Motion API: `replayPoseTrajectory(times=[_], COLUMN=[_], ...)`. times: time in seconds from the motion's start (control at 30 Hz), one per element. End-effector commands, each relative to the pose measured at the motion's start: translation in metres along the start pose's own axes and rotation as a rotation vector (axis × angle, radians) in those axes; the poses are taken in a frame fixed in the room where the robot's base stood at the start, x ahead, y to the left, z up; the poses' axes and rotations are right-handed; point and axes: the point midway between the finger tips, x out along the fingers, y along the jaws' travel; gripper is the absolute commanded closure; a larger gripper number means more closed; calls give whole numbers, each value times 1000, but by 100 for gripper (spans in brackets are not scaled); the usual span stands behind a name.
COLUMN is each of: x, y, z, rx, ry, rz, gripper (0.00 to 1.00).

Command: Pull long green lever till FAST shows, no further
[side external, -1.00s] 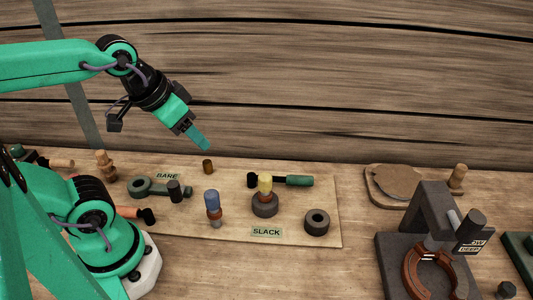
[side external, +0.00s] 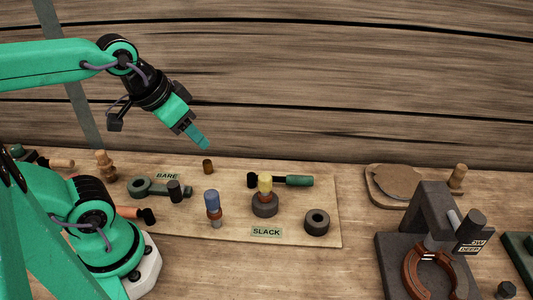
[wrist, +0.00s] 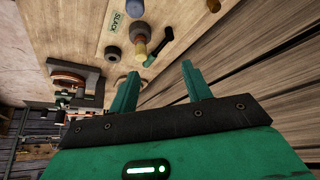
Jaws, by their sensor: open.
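A lever with a green grip (side external: 298,181) and a black end lies at the back right of the pale board, behind a yellow-topped post (side external: 265,186). It also shows in the wrist view as a dark bar with a green end (wrist: 160,46). A dark green arm (side external: 155,188) with a black knob sits at the board's left, by a BARE label (side external: 168,176). A SLACK label (side external: 266,232) is at the board's front. I see no FAST label. My gripper (side external: 200,141) is open and empty, high above the board, touching nothing; its two fingers also show in the wrist view (wrist: 160,87).
A blue-topped post (side external: 212,198) and a dark ring (side external: 317,222) stand on the board. A dark grey press-like stand (side external: 433,215) with a brown ring is at the right. A plank wall (side external: 330,75) rises behind the bench. The air around my gripper is free.

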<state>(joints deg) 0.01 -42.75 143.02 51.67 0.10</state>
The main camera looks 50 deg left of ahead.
Motion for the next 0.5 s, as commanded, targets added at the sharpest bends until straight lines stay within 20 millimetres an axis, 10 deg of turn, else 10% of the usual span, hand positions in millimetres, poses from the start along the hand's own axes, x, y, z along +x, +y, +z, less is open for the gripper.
replayPoseTrajectory(times=[0.5], x=[4], y=[7], z=[-52], rx=[120], ry=[-142], rz=[17], gripper=[51])
